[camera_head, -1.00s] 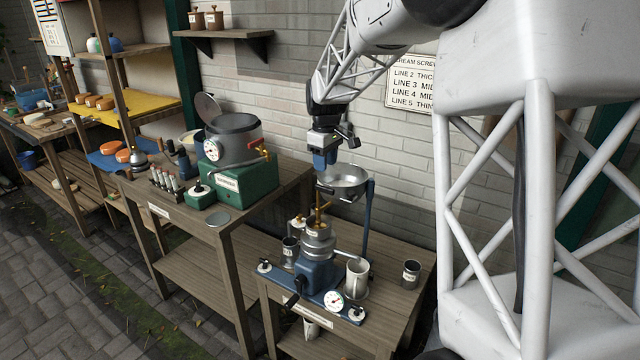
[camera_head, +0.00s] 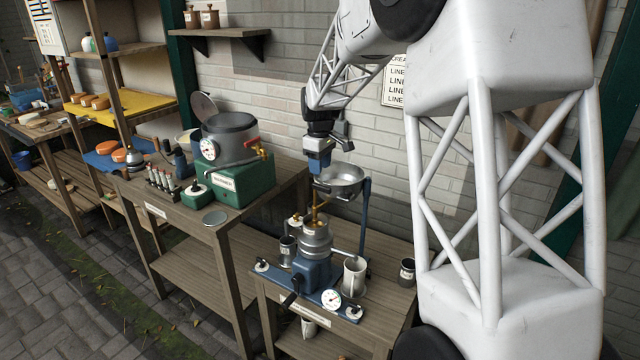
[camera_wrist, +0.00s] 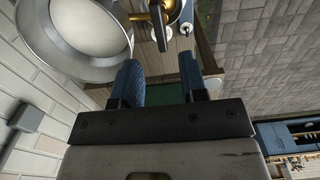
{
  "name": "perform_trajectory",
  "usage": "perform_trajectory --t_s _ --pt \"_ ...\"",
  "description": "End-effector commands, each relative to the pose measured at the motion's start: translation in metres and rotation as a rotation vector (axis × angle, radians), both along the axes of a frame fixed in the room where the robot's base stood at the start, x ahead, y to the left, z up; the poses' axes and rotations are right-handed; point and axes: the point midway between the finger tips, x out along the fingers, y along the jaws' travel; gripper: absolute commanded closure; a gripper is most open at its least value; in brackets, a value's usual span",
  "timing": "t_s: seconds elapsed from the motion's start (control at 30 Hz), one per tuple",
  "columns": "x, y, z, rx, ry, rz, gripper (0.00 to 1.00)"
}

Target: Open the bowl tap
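The metal bowl (camera_head: 346,180) sits in a ring on a blue post above the small table. A brass tap (camera_head: 315,208) hangs below its left side, over the metal separator (camera_head: 316,240). In the wrist view the bowl (camera_wrist: 113,57) is at upper left with a pale inside, and the brass tap (camera_wrist: 157,14) is at the top edge, partly cut off. My gripper (camera_head: 319,164) points down beside the bowl's left rim, above the tap. In the wrist view my gripper (camera_wrist: 161,75) has its two blue fingers apart with nothing between them.
A metal cup (camera_head: 354,276) and a smaller can (camera_head: 407,271) stand right of the separator. A pressure gauge (camera_head: 331,299) is on its blue base. The green-based pot (camera_head: 229,139) stands on the left bench. The brick wall is close behind the bowl.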

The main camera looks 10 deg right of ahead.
Motion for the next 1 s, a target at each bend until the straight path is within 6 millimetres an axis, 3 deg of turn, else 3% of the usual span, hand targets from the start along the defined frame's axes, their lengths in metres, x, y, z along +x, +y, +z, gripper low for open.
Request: perform_trajectory --t_s 0.5,0.93,1.0 --pt "-0.001 0.000 -0.057 0.000 0.003 0.000 0.61" --pt "0.000 0.000 -0.064 0.000 0.001 0.000 0.61" --pt "0.000 0.000 -0.064 0.000 0.001 0.000 0.68"
